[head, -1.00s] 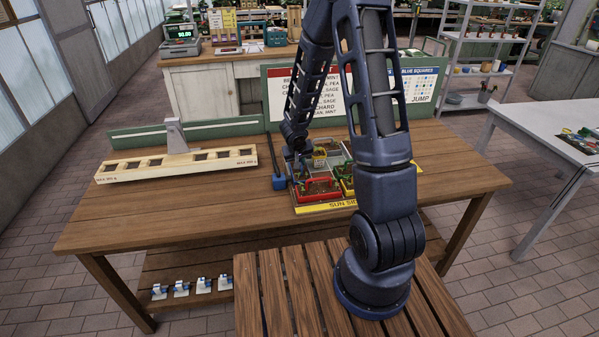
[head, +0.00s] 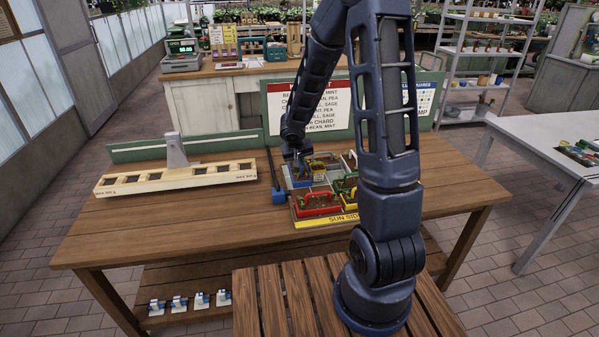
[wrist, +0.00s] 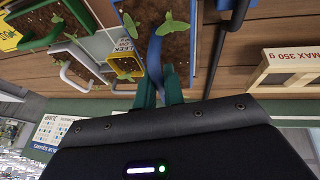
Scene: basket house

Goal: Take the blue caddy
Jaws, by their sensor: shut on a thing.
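The blue caddy (head: 299,181) is at the far left corner of a divided tray on the wooden table, partly hidden by my gripper. In the wrist view its blue handle (wrist: 154,62) runs between my green fingers, with soil and seedlings beside it. My gripper (head: 300,172) is shut on that handle, and the fingertips also show in the wrist view (wrist: 158,88). I cannot tell whether the caddy's base touches the tray.
A red caddy (head: 318,205) is nearest the front, with a green caddy (head: 346,184) to its right. A wooden block with slots (head: 175,178) lies further left. The table's front left is clear.

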